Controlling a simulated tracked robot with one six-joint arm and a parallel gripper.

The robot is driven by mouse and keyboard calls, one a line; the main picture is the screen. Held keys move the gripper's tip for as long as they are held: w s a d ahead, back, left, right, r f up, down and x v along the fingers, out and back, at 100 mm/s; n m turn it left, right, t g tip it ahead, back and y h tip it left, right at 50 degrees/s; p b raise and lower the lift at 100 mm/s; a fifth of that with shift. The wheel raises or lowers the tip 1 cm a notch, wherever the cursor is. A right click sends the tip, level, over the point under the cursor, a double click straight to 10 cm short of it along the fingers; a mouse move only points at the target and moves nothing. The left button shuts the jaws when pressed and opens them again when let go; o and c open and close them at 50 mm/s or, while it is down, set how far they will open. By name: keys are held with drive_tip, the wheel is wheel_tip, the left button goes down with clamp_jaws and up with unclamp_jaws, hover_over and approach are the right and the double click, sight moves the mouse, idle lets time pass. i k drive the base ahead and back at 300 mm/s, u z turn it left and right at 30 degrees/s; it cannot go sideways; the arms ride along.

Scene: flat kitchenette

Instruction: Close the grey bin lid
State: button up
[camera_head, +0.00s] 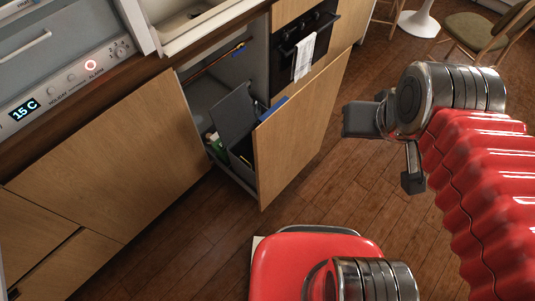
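The grey bin lid (235,112) stands raised and tilted, hinged over a bin (241,168) inside a pulled-out cabinet drawer. The wooden drawer front (300,130) sticks out into the room and hides part of the bin. My gripper (386,150) is to the right of the drawer front, apart from it and from the lid. Its two fingers are spread, and nothing shows between them.
A black oven (300,45) with a white towel (304,57) is behind the drawer. A green item (217,147) stands beside the bin. A wooden cabinet front (115,165) is at left. Chairs (478,30) stand at the far right. Wooden floor (345,190) is clear between my gripper and the drawer.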

sight(233, 113)
drive_tip(key=z, duration=1.1)
drive_tip(key=k, duration=1.05)
drive_tip(key=u, duration=1.25)
drive_tip(key=i, duration=0.7)
drive_tip(key=u, duration=0.05)
